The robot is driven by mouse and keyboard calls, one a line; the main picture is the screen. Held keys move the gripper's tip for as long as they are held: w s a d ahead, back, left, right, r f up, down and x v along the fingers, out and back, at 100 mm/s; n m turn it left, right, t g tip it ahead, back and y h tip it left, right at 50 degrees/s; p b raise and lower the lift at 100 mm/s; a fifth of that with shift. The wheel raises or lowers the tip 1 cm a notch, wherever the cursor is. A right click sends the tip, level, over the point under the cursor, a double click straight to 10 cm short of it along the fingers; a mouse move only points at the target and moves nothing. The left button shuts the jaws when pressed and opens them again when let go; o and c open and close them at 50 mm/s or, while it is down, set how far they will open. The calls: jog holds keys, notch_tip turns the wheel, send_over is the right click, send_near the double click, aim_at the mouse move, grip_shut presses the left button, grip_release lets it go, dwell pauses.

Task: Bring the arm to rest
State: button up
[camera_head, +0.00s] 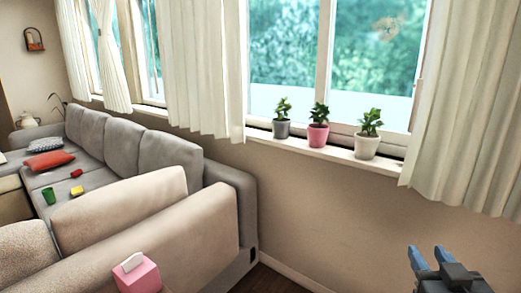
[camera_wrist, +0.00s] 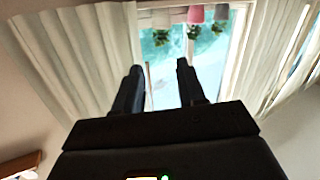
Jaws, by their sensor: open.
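My gripper (camera_head: 432,257) shows at the lower right of the head view, with two blue-tipped fingers set apart. In the wrist view my gripper (camera_wrist: 160,78) is dark, its two fingers are spread, and nothing is between them. The fingers are seen against the window and curtains. The gripper is in the air in front of the wall, and it touches nothing that I can see. Most of the arm is out of the head view.
A window sill (camera_head: 335,154) holds a grey pot (camera_head: 281,129), a pink pot (camera_head: 318,135) and a white pot (camera_head: 367,147) with plants. A curtain (camera_head: 465,120) hangs above the gripper. Grey sofas (camera_head: 215,168) and a pink tissue box (camera_head: 138,277) are at left.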

jog(key=s+a+f+y, duration=0.1)
jog(key=s+a+f, duration=0.15)
jog(key=s, duration=0.45)
jog(key=s+a+f+n, duration=0.1)
jog(key=s+f, duration=0.3)
jog(key=s, duration=0.2)
jog(key=s+a+f+y, duration=0.1)
jog(key=s+a+f, duration=0.15)
jog(key=s, duration=0.45)
jog(key=s+a+r+g, duration=0.1)
jog(key=s, duration=0.9)
jog(key=s+a+r+y, duration=0.1)
jog(key=s+a+r, duration=0.1)
jog(key=s, duration=0.8)
jog(key=shift+a+r+g+y, duration=0.2)
jog(key=shift+r+g+y, duration=0.1)
jog(key=shift+g, duration=0.1)
jog(key=shift+f, duration=0.1)
